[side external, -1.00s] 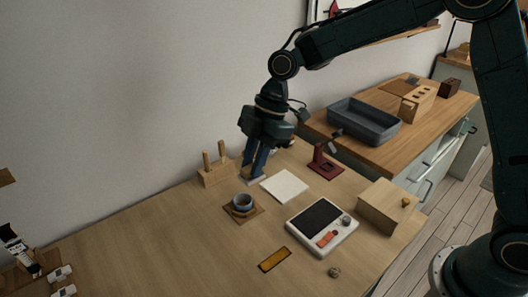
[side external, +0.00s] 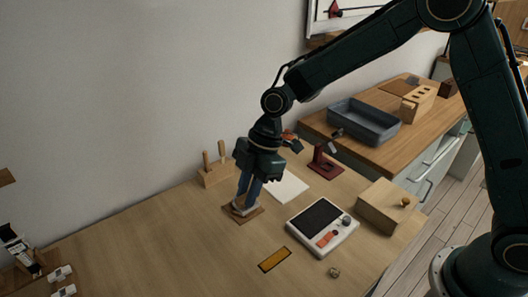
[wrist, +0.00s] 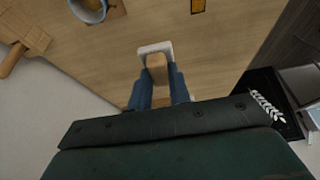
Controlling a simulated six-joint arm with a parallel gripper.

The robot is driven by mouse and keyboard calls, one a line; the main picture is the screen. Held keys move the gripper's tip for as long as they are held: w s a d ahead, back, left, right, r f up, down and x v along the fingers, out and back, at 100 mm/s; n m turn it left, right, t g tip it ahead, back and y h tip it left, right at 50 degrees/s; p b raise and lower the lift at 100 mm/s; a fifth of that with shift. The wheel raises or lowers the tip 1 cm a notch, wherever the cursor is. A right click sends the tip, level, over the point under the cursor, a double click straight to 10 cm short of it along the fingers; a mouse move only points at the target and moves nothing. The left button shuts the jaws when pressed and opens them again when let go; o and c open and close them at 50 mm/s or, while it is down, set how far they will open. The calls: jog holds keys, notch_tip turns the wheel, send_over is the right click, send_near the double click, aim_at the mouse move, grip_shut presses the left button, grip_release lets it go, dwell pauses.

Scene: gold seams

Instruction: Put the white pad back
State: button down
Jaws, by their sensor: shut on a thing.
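My gripper (side external: 246,204) is shut on the white pad, which has a wooden block on it. In the wrist view the pale pad (wrist: 155,48) shows beyond the blue fingers (wrist: 158,92), with the wooden block (wrist: 157,68) between them. In the side view the pad's pale edge (side external: 243,211) lies in front of the wooden coaster (side external: 230,216). The blue-grey cup (wrist: 90,8) shows at the top left of the wrist view; in the side view my gripper hides it. I cannot tell how high the pad is above the table.
A white square sheet (side external: 287,188) lies right of my gripper. A device with a dark screen (side external: 322,217), a wooden box (side external: 388,207) and a red stand (side external: 325,162) are farther right. A peg block (side external: 215,174) stands behind, left. An amber strip (side external: 274,260) lies in front.

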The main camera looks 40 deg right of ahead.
notch_tip(320, 180, down, 8)
dwell(0.4)
jog(key=shift+f, duration=2.1)
jog(key=shift+f, duration=0.2)
jog(key=c, duration=1.3)
grip_release()
jog(key=shift+r, duration=0.1)
jog(key=v, duration=1.2)
